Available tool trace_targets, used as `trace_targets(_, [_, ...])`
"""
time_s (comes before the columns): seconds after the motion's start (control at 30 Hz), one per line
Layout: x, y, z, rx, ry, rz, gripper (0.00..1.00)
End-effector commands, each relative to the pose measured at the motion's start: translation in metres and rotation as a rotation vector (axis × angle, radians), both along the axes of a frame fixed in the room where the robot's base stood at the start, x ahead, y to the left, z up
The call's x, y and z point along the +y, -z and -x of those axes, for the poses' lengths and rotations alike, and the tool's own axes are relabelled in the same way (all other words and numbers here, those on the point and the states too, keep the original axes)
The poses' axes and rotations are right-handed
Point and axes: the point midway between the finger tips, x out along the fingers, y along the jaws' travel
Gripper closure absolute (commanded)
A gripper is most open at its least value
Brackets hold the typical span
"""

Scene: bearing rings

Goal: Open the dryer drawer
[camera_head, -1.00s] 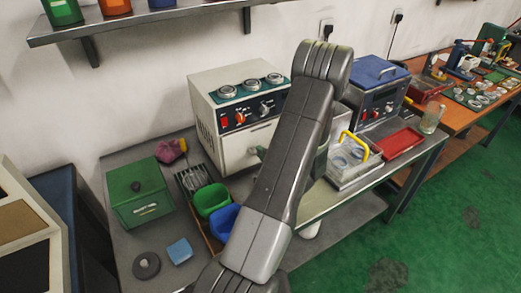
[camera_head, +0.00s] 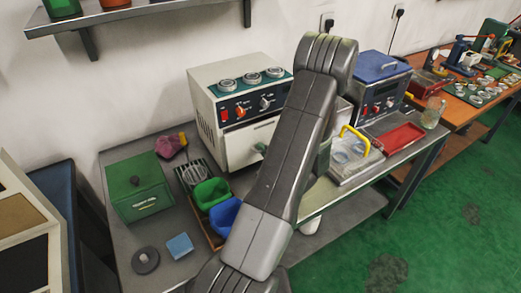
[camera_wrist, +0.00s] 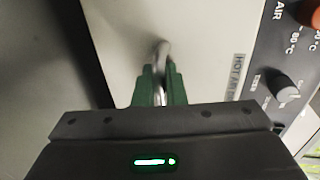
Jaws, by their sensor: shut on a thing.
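The dryer (camera_head: 213,112) is a cream box with a dark control panel, knobs and a red switch. It stands on the bench against the wall. Its drawer front (camera_head: 268,133) is a plain cream panel below the controls, partly hidden by my arm. In the wrist view, the drawer front (camera_wrist: 120,35) carries a bent metal handle (camera_wrist: 162,52). My gripper (camera_wrist: 161,76) has its green fingers shut on that handle. In the head view my arm hides most of the gripper. I cannot see a clear gap around the drawer front.
Left of the dryer are a green box (camera_head: 138,190), a pink object (camera_head: 170,145), and green (camera_head: 211,191) and blue (camera_head: 224,214) bins. Right of it are a tray with a yellow handle (camera_head: 352,170), a blue-lidded machine (camera_head: 379,85) and a red tray (camera_head: 400,138).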

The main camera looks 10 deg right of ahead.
Motion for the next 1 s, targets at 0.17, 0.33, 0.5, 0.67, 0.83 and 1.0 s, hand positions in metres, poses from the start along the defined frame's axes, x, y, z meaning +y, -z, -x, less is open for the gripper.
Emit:
trace_targets(0.17, [-0.015,0.009,0.038,-0.001,0.006,0.002,1.0])
trace_targets(0.33, [-0.03,0.008,0.079,-0.001,0.007,0.002,1.0])
trace_targets(0.5, [-0.043,0.006,0.116,0.0,0.006,0.002,1.0])
trace_targets(0.67, [-0.052,0.005,0.142,0.002,0.003,0.001,1.0])
trace_targets(0.83, [-0.057,0.003,0.158,0.003,0.0,0.0,1.0])
trace_targets(1.0, [-0.058,0.001,0.163,0.002,-0.002,-0.001,1.0])
